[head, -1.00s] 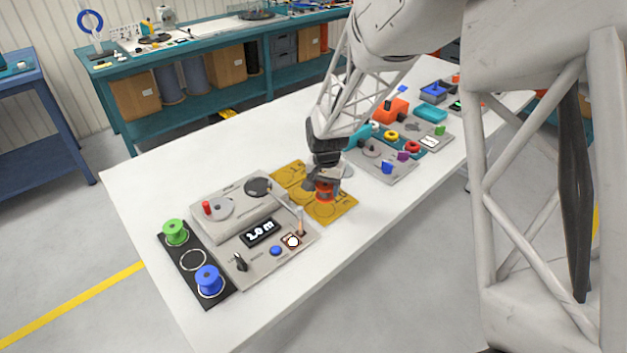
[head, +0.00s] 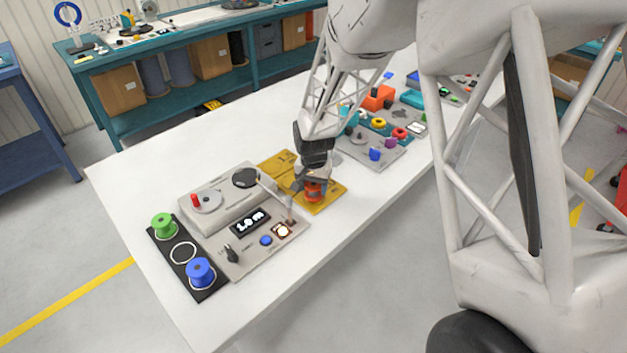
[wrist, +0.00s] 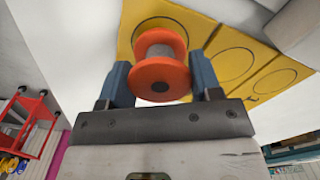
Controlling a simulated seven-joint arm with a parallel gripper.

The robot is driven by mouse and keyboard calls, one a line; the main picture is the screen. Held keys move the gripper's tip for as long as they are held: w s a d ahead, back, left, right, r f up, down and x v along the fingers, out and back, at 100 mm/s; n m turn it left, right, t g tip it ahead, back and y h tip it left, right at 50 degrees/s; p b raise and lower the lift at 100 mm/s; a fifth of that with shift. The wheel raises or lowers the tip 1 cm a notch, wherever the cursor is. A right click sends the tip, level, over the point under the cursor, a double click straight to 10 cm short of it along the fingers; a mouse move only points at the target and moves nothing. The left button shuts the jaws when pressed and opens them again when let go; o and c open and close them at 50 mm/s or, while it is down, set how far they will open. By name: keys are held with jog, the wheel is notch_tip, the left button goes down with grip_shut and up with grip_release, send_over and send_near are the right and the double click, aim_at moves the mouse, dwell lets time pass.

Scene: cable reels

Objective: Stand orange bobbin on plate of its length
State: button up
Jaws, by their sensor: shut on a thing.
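The orange bobbin (head: 313,193) has two orange flanges and a grey wound middle, seen closely in the wrist view (wrist: 161,76). My gripper (head: 314,184) is shut on it, one blue finger on each side in the wrist view. The bobbin is upright over the front part of the yellow plate (head: 331,200). Black circles are drawn on the yellow plate (wrist: 198,22), and the bobbin covers part of one. I cannot tell whether its lower flange touches the plate. The display (head: 250,221) on the grey measuring device reads 1.0 m.
A black strip (head: 212,286) at the left holds a green bobbin (head: 164,225) and a blue bobbin (head: 200,271), with an empty ring between. The grey device (head: 226,208) stands close left of the yellow plate. Grey boards with coloured parts (head: 379,152) lie behind right.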

jog(key=shift+f, duration=0.45)
jog(key=shift+f, duration=0.1)
jog(key=o, duration=1)
jog(key=shift+r, duration=4)
